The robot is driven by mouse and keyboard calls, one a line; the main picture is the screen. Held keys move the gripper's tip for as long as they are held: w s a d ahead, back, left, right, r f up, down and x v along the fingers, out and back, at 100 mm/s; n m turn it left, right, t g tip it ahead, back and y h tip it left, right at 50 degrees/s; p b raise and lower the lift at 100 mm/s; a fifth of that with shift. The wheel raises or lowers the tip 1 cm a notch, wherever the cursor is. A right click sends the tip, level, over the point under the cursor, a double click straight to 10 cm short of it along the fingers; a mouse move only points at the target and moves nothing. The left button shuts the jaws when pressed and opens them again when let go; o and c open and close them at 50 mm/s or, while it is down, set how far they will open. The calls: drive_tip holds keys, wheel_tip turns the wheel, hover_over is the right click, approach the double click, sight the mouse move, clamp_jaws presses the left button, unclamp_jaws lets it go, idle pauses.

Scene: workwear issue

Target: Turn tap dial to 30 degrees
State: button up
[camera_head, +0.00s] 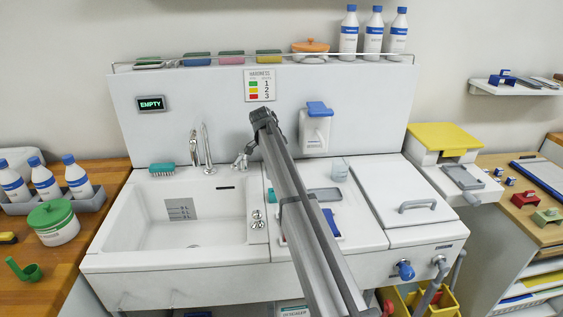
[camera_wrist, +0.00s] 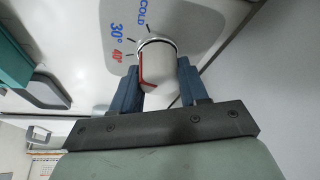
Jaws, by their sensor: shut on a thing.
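The tap dial (camera_wrist: 160,72) is a white knob with a metal ring at its base and a red line along its left side. It sits on a grey plate (camera_wrist: 190,20) marked COLD, 30° and 40° in the wrist view. The red line lies nearest the 40° mark, but I cannot read its exact angle. My gripper (camera_wrist: 157,76) has its two blue fingers on either side of the knob and is shut on it. In the head view I cannot make out the fingers or the dial; my grey arm crosses the middle.
A teal object (camera_wrist: 14,60) is close at the left in the wrist view. The head view shows a white sink (camera_head: 150,235), a curved tap (camera_head: 207,150), a teal brush (camera_head: 161,169), a lidded section (camera_head: 402,190) and blue-capped bottles (camera_head: 374,32) on a shelf.

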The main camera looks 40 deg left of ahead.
drive_tip(key=o, duration=1.1)
drive_tip(key=shift+c, duration=0.2)
drive_tip(key=v, duration=1.4)
drive_tip(key=shift+w, duration=0.1)
